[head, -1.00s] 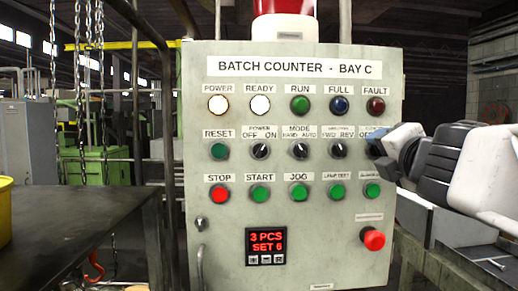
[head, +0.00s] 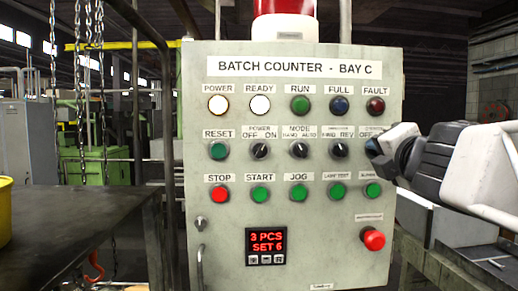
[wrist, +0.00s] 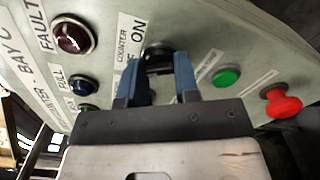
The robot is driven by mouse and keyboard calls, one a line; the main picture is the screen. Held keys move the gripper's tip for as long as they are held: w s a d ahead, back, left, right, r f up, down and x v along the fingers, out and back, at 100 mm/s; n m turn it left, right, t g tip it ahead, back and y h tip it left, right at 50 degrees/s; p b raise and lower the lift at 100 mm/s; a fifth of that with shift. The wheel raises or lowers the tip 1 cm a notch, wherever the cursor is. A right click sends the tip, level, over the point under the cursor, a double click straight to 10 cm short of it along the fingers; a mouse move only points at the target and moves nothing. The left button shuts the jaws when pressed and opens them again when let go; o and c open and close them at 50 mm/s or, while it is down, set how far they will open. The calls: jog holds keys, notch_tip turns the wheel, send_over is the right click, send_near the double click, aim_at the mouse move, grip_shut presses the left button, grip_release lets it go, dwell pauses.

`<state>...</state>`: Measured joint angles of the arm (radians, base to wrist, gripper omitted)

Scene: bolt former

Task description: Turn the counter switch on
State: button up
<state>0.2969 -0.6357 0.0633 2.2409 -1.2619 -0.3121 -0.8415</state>
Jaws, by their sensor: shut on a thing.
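The counter switch is a black rotary knob (wrist: 158,57) at the right end of the switch row on the batch counter panel (head: 230,280). Its label in the wrist view reads COUNTER, with ON clear and OFF partly covered. My gripper (head: 375,148) reaches in from the right and covers most of the knob in the head view. In the wrist view, the blue-tipped fingers of my gripper (wrist: 158,82) are shut on the knob, one on each side. The knob's pointer is hidden, so I cannot tell its setting.
The green button (head: 372,190) below and the red mushroom button (head: 373,239) stand close to my gripper. The fault lamp (head: 375,106) is just above. The display (head: 266,246) reads 3 PCS, SET 6. A dark table (head: 80,220) stands at the left.

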jog(key=shift+m, duration=0.4)
jog(key=m, duration=1.1)
dwell(0.4)
jog(key=o, duration=0.9)
jog(key=shift+s, duration=0.2)
jog(key=shift+s, duration=3.75)
